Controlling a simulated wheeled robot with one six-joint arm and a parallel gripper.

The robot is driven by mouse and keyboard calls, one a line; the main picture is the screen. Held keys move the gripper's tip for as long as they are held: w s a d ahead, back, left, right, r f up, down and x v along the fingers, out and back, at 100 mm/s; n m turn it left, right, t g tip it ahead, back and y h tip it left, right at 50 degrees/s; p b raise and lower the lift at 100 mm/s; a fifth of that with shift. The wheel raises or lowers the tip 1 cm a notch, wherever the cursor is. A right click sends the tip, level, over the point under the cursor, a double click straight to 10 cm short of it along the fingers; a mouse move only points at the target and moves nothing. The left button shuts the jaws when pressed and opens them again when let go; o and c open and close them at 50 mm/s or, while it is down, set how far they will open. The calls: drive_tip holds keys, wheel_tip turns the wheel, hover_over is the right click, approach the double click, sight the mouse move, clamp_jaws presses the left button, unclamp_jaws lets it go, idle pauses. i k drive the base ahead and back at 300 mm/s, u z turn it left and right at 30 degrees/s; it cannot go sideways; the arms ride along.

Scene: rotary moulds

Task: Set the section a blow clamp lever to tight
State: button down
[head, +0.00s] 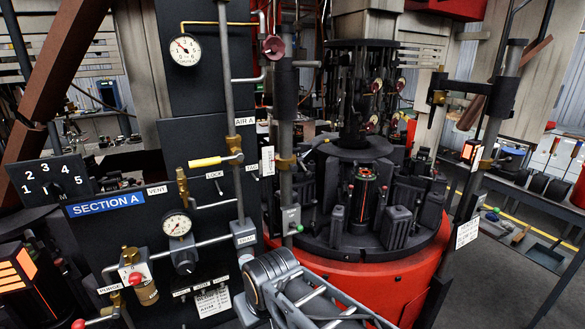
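The Section A panel (120,225) stands at the left, dark, with a blue "SECTION A" sign (105,204). A lever with a yellow handle (206,161) sits on a brass valve on the upright pipe, its handle pointing left and nearly level. A small lever with a green knob (299,228) is on a grey box on the pipe at the panel's right. A red-knobbed lever (79,323) shows at the bottom left. I cannot read which of these is the blow clamp lever, nor any "tight" mark. My arm reaches in at the bottom centre; my gripper is not visible.
A red round mould machine (345,285) with dark moulds stands right of the panel. Two gauges (185,49) and (177,225) and a numbered dial plate (48,180) are on the panel side. Pipes cross the panel's front. Open floor (500,285) lies at the right.

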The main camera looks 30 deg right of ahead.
sight(307, 174)
drive_tip(key=u, duration=1.2)
drive_tip(key=k, duration=0.65)
drive_tip(key=z, duration=1.2)
drive_tip(key=i, duration=0.5)
